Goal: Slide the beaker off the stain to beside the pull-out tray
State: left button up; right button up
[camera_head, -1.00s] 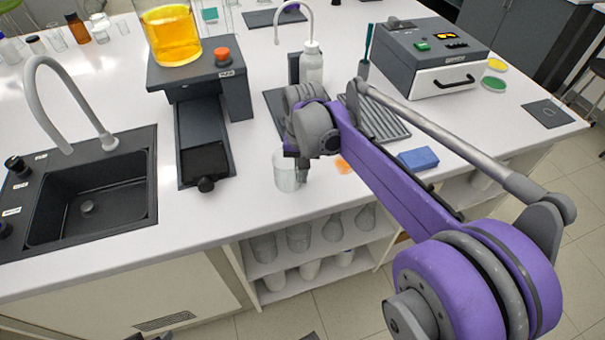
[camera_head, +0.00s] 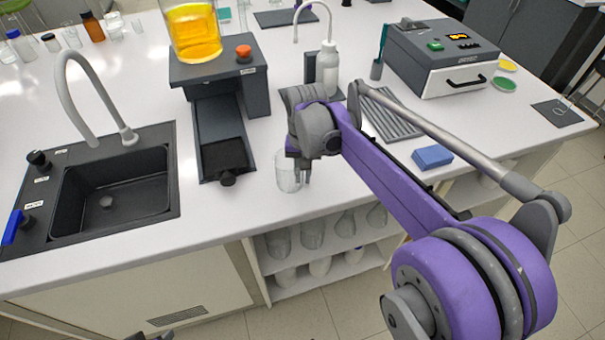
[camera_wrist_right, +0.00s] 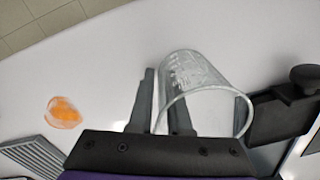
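The clear glass beaker (camera_head: 287,172) stands upright on the white bench, right of the pull-out tray (camera_head: 222,154) with a strip of bare bench between. My right gripper (camera_head: 304,172) is low at the beaker's right side. In the wrist view the fingers (camera_wrist_right: 160,102) are close to the rim of the beaker (camera_wrist_right: 208,85), with a narrow gap between them. One finger overlaps the glass; whether it is inside or behind the wall is unclear. The orange stain (camera_wrist_right: 63,113) lies apart from the beaker in the wrist view; my arm hides it in the head view.
The sink (camera_head: 112,190) is left of the tray. A stand (camera_head: 255,92) bears a beaker of orange liquid (camera_head: 194,35). A ribbed grey mat (camera_head: 390,115), a blue sponge (camera_head: 432,156) and a white bottle (camera_head: 327,68) are on the right. The bench front edge is close to the beaker.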

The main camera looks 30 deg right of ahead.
jog(key=o, duration=0.3)
jog(key=shift+r, duration=0.1)
notch_tip(320, 180, up, 11)
jog(key=shift+f+p, duration=0.15)
jog(key=shift+p, duration=0.3)
jog(key=shift+s+f, duration=0.1)
jog(key=shift+s, duration=0.05)
dwell(0.3)
